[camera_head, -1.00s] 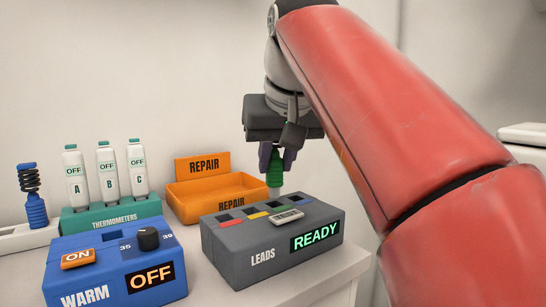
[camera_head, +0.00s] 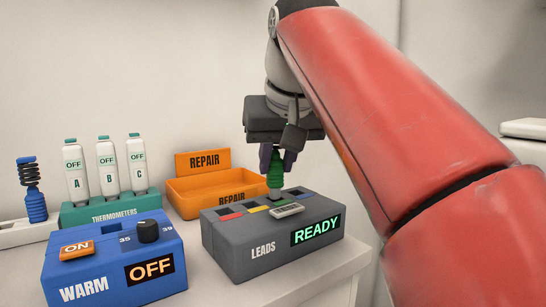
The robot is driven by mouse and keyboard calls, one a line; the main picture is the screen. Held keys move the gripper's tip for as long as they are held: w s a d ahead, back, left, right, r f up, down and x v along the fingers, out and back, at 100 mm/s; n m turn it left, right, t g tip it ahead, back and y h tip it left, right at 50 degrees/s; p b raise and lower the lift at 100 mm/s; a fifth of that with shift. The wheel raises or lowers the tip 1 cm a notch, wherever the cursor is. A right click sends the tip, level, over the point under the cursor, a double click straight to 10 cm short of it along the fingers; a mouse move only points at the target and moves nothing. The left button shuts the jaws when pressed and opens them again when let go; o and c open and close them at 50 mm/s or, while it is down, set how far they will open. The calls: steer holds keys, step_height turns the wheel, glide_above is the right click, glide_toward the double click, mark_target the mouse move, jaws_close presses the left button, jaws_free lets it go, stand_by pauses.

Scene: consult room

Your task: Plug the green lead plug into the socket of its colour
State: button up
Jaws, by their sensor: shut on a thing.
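The green lead plug (camera_head: 276,176) is upright in my gripper (camera_head: 277,158), whose dark fingers are shut on its upper part. The plug is over the back part of the grey LEADS box (camera_head: 270,254), with its lower end at the box's top among the dark sockets. I cannot tell whether its tip is inside a socket. A red mark (camera_head: 231,216) and a yellow mark (camera_head: 257,209) show on the box top. The mark by the plug is mostly hidden. The box's display reads READY.
A small grey piece (camera_head: 287,210) lies on the box top. An orange REPAIR tray (camera_head: 190,200) stands behind left. A teal thermometer rack (camera_head: 110,212) and a blue WARM box (camera_head: 90,270), reading OFF, stand left. A dark-blue coiled item (camera_head: 36,205) stands far left.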

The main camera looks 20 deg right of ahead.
steer(key=shift+f+b, duration=0.7)
steer(key=shift+f, duration=0.35)
steer(key=o, duration=1.1)
steer(key=shift+c, duration=0.2)
steer(key=p+v, duration=0.2)
steer(key=v, duration=0.5)
steer(key=shift+s+r+p, duration=0.2)
steer(key=shift+r+p, duration=0.1)
steer(key=shift+r, duration=0.05)
